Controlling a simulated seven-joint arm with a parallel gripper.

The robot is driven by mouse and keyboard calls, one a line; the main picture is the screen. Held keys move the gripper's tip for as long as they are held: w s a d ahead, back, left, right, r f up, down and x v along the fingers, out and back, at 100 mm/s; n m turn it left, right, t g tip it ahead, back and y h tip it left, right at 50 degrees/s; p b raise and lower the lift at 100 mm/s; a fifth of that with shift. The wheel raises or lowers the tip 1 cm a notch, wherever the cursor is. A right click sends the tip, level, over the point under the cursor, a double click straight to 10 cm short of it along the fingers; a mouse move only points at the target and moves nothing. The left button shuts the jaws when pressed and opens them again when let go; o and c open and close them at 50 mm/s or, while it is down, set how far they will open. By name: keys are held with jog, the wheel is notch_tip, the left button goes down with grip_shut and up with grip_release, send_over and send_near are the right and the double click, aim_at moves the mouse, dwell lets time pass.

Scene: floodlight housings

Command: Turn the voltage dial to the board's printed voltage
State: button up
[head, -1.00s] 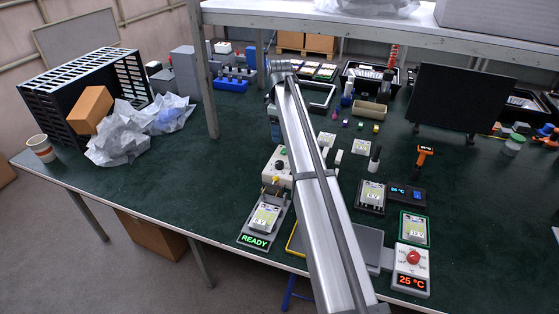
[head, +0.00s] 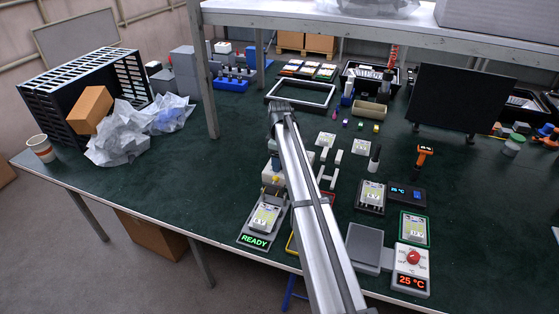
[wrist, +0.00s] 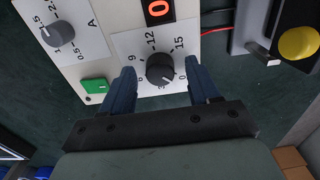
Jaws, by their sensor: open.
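The voltage dial (wrist: 160,69) is a dark round knob on a white scale plate with 9, 12 and 15 legible, in the wrist view. A light mark shows near its lower right edge; its exact setting is hard to read. My gripper (wrist: 159,66) is open, one finger on each side of the dial, with a gap visible; contact cannot be told. In the head view my gripper and arm hide most of the power supply. A board (head: 265,216) with a small label, seemingly 6 V, lies in the fixture whose sign (head: 254,240) reads READY.
In the wrist view, a second dial (wrist: 57,34) marked A, a green button (wrist: 95,86) and a red display (wrist: 158,10) sit near the voltage dial. A yellow button (wrist: 298,43) is at the right. In the head view, a grey plate (head: 364,247) lies right of my arm.

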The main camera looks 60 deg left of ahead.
jog(key=shift+c, duration=0.3)
jog(key=c, duration=1)
jog(key=m, duration=0.5)
jog(key=shift+m, duration=0.3)
jog(key=m, duration=1)
jog(key=shift+m, duration=0.4)
jog(key=m, duration=0.5)
jog(key=shift+m, duration=0.3)
